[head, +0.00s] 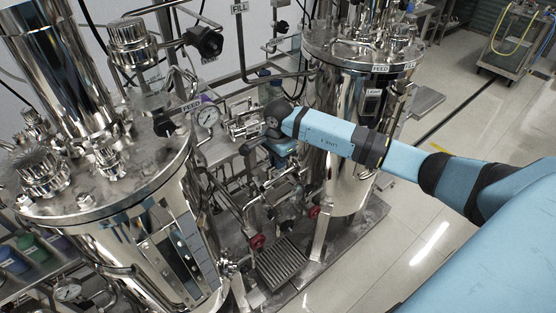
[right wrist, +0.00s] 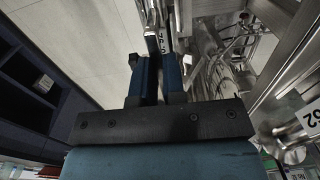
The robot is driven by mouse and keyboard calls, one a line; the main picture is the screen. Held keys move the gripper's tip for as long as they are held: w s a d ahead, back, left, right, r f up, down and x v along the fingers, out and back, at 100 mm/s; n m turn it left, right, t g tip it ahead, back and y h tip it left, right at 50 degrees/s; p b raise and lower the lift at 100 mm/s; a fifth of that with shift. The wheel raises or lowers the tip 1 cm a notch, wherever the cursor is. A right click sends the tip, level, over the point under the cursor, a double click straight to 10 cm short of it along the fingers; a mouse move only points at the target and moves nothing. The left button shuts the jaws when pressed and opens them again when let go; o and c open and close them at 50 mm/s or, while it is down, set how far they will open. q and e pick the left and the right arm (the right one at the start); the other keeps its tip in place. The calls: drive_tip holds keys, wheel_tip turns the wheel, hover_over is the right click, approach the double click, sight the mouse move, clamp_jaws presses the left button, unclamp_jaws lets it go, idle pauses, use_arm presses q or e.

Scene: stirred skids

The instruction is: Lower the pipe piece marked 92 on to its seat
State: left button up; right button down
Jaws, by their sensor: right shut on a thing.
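My right gripper (head: 262,138) reaches in from the right, between the two steel vessels in the head view. In the head view the gripped part is too small to make out, and I cannot tell which fitting is the seat. My left gripper is in neither view.
A large steel vessel (head: 120,215) stands at the left and another (head: 345,180) behind my forearm. A grated step (head: 282,265) lies below.

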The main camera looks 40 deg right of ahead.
sight(277, 173)
drive_tip(key=shift+f+b, duration=0.2)
drive_tip(key=shift+b, duration=0.2)
idle(0.8)
drive_tip(key=shift+y, duration=0.4)
drive_tip(key=shift+a+r, duration=0.1)
drive_tip(key=shift+w+b, duration=0.2)
drive_tip(key=shift+b, duration=0.2)
idle(0.4)
drive_tip(key=shift+f+b, duration=1.5)
drive_tip(key=shift+f, duration=0.2)
drive_tip(key=shift+f, duration=0.1)
